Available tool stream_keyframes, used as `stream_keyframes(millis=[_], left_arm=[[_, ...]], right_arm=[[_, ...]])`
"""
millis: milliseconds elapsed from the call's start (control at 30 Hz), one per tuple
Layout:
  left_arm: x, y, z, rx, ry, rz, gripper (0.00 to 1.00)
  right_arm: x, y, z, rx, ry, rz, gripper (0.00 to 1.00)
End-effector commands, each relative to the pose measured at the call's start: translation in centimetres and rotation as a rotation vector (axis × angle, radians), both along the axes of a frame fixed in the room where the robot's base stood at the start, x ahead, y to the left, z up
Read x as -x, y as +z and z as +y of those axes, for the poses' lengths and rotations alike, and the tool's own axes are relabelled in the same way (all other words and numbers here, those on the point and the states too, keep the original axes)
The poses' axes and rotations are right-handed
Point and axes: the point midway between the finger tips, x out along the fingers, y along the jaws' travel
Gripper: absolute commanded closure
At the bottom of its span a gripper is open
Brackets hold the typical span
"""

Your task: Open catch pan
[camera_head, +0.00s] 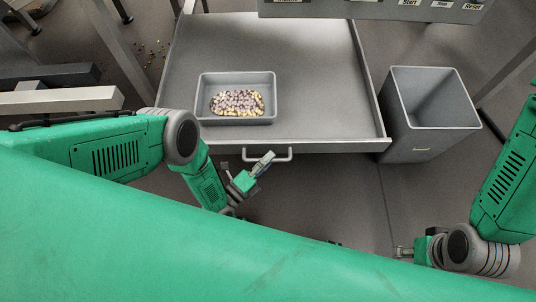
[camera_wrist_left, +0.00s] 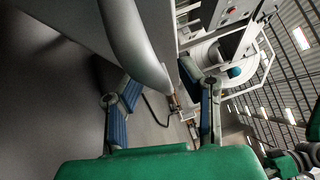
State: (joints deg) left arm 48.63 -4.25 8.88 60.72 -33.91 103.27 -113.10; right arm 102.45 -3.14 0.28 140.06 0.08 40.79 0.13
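The catch pan (camera_head: 315,90) is a wide grey drawer, pulled out so that its floor shows in the head view. Its bar handle (camera_head: 268,158) is on the front face. My left gripper (camera_head: 246,172) is at the handle, its fingers apart. In the left wrist view my left gripper (camera_wrist_left: 158,95) is open with nothing between its blue pads, and a thick grey curved bar (camera_wrist_left: 135,45), apparently the handle, is close ahead. Whether it touches the fingers is unclear. My right gripper (camera_head: 405,252) is low at the right, its fingers too small to read.
A grey tray (camera_head: 205,97) of candies (camera_head: 237,102) sits inside the pan at the left. An open grey bin (camera_head: 425,110) stands close to the pan's right side. A labelled button panel (camera_head: 375,8) is above the pan's back. Bare floor (camera_head: 335,195) lies before the pan.

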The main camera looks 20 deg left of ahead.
Motion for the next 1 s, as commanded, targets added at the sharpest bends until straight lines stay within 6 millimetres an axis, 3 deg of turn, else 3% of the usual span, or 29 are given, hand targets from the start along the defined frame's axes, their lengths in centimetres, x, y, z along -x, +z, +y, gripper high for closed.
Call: stream_keyframes(millis=[333, 367, 467, 500, 700, 933, 967, 1000], left_arm=[[-0.2, 4.4, 0.0, 0.002, -0.001, -0.004, 0.67], [-0.2, 5.0, 0.1, 0.002, -0.001, -0.006, 0.61], [-0.2, 6.7, 0.1, -0.001, 0.002, -0.009, 0.28], [-0.2, 7.4, 0.2, -0.001, 0.001, -0.010, 0.23], [-0.1, 9.8, 0.2, -0.001, 0.002, -0.015, 0.23], [-0.1, 10.5, 0.1, 0.002, 0.001, -0.017, 0.23], [-0.1, 10.5, 0.1, 0.002, 0.002, -0.019, 0.28], [-0.1, 10.5, 0.1, 0.001, 0.002, -0.018, 0.51]], right_arm=[[0.0, 0.0, 0.0, 0.000, 0.000, -0.001, 0.60], [0.1, 0.1, 0.0, 0.000, 0.000, -0.001, 0.60], [0.1, 0.2, 0.0, 0.000, 0.000, -0.002, 0.60], [0.1, 0.2, 0.0, 0.000, 0.000, -0.003, 0.60], [0.2, 0.4, 0.0, 0.001, 0.000, -0.006, 0.60], [0.3, 0.4, 0.0, 0.000, 0.000, -0.006, 0.60], [0.3, 0.4, 0.0, 0.000, 0.000, -0.006, 0.60], [0.2, 0.4, 0.0, 0.000, 0.000, -0.006, 0.60]])
